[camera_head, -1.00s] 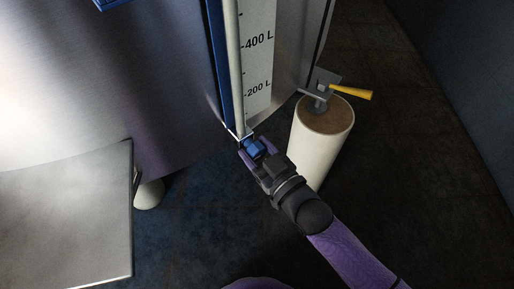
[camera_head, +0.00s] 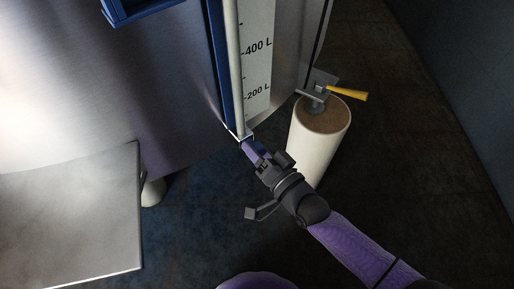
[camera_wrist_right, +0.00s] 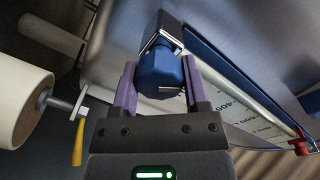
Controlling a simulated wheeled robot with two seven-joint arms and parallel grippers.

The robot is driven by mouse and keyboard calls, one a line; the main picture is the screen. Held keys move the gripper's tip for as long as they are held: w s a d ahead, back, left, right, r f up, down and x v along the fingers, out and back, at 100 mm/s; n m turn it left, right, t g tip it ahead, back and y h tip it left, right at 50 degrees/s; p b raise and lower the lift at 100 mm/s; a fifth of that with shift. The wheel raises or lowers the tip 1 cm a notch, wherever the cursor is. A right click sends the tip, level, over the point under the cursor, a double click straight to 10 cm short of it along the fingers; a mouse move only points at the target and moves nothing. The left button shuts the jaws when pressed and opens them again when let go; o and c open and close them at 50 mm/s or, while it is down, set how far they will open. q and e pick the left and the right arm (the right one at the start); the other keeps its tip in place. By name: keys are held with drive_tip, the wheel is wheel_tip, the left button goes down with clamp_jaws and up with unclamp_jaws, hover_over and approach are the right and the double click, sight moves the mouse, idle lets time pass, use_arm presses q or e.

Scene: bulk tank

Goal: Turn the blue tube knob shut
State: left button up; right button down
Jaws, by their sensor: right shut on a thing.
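The blue knob (camera_wrist_right: 160,72) sits at the foot of the sight tube, below a dark, shiny fitting in the right wrist view. My right gripper (camera_head: 252,148) is at the lower end of the tube (camera_head: 234,80). In the right wrist view its two purple fingers (camera_wrist_right: 160,85) stand on either side of the knob and are shut on it. In the head view the gripper hides most of the knob. My left gripper is not in view.
The steel tank (camera_head: 165,90) carries a litre scale (camera_head: 258,60) beside the tube. A pale cylinder (camera_head: 317,140) with a yellow-handled valve (camera_head: 347,93) stands right of the gripper. A grey metal surface (camera_head: 70,220) is at lower left. Dark floor is open at right.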

drive_tip(key=m, duration=0.2)
drive_tip(key=shift+f+m, duration=0.1)
drive_tip(key=shift+m, duration=0.2)
drive_tip(key=m+b, duration=0.1)
drive_tip(key=m, duration=0.2)
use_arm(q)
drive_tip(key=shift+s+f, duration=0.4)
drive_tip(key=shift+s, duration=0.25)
use_arm(e)
drive_tip(key=shift+m, duration=0.4)
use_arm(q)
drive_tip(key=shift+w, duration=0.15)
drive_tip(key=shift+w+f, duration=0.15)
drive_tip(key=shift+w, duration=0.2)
use_arm(e)
drive_tip(key=shift+c, duration=1.2)
unclamp_jaws()
drive_tip(key=shift+o, duration=0.7)
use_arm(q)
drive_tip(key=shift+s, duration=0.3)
use_arm(e)
drive_tip(key=shift+d, duration=0.1)
